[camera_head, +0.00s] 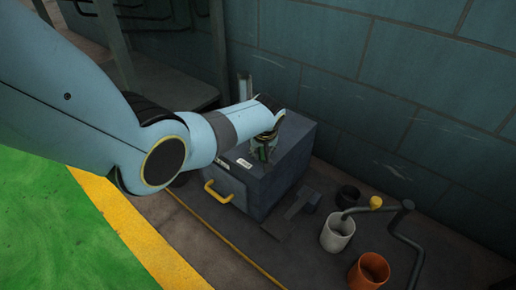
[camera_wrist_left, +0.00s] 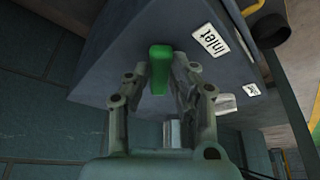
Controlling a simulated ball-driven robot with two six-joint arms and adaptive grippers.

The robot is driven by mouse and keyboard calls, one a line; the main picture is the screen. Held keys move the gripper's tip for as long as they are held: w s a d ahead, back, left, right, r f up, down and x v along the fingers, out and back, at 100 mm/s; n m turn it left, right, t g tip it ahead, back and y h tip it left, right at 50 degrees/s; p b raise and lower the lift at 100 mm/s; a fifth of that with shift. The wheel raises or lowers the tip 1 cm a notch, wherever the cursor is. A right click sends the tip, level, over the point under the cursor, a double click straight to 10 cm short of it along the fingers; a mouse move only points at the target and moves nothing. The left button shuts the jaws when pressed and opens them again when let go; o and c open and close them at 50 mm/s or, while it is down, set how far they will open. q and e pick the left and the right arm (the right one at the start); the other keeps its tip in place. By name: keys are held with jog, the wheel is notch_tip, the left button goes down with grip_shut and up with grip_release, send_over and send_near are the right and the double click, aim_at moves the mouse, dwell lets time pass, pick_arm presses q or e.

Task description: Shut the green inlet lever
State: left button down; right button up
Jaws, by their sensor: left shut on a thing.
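The green inlet lever (camera_wrist_left: 160,66) stands out from a dark grey box, beside a white label (camera_wrist_left: 211,41) reading "Inlet". In the left wrist view my left gripper (camera_wrist_left: 160,74) has one finger on each side of the lever and is shut on it. In the head view the left arm comes in from the left and the left gripper (camera_head: 265,147) points down on the top of the grey box (camera_head: 285,160). There the lever is mostly hidden by the gripper. My right gripper is in neither view.
The box has a yellow handle (camera_head: 217,193) on its front. To its right stand a white cup (camera_head: 336,236), an orange cup (camera_head: 368,272), a black round piece (camera_head: 347,196) and a crank with a yellow knob (camera_head: 376,202). A tiled wall (camera_head: 400,90) rises behind.

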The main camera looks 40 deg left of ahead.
pick_arm(q)
jog(key=shift+w+d+f+n, duration=0.15)
jog(key=shift+d+n, duration=0.15)
jog(key=shift+n, duration=0.2)
jog(key=n+b, duration=0.1)
jog(key=w+n+g+b, duration=0.1)
jog(key=shift+d+f+n+y, duration=0.1)
jog(key=shift+d+n+y, duration=0.25)
jog(key=shift+n+y, duration=0.05)
jog(key=n+b, duration=0.1)
jog(key=w+n+g+b, duration=0.1)
jog(key=n+b, duration=0.1)
jog(key=shift+w+d+n+g+y, duration=0.2)
jog(key=shift+d+n+g+y, duration=0.1)
jog(key=shift+n, duration=0.1)
jog(key=shift+w+n, duration=0.1)
jog(key=shift+n, duration=0.2)
jog(key=shift+w+n+g+b, duration=0.2)
jog(key=shift+n+g+b, duration=0.1)
jog(key=shift+n+b, duration=0.3)
jog(key=shift+w+r, duration=0.1)
jog(key=shift+r, duration=0.1)
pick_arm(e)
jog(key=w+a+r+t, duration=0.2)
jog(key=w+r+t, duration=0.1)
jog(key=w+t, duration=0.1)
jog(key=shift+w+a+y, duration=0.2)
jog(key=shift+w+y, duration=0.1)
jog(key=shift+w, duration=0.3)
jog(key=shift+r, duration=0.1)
